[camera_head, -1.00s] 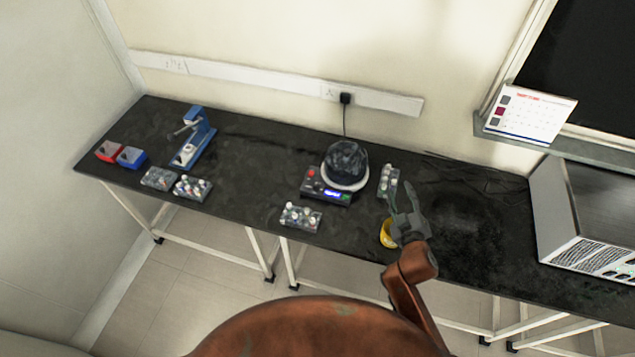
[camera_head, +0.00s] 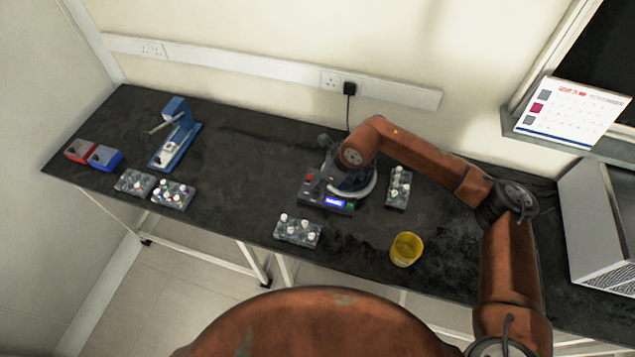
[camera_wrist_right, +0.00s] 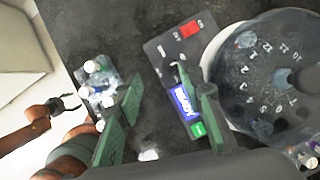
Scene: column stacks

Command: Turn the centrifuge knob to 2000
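The centrifuge (camera_head: 372,186) stands at the back middle of the dark bench. Its round rotor with numbered slots (camera_wrist_right: 262,75) fills the right of the right wrist view. Its front panel (camera_head: 313,194) carries a red button (camera_wrist_right: 191,29), a lit blue display (camera_wrist_right: 184,103) and a green button (camera_wrist_right: 198,130). I cannot make out the knob clearly. My right gripper (camera_wrist_right: 158,75) is open over the panel, one finger beside the display and the other over the bench. Contact cannot be told. In the right wrist view my left gripper (camera_wrist_right: 67,102) is open near a tube rack.
A yellow cup (camera_head: 406,250) stands near the front edge. Further left are a blue stand (camera_head: 176,140), two racks, and red (camera_head: 80,150) and blue (camera_head: 105,157) boxes. A plugged cable (camera_head: 349,110) runs behind.

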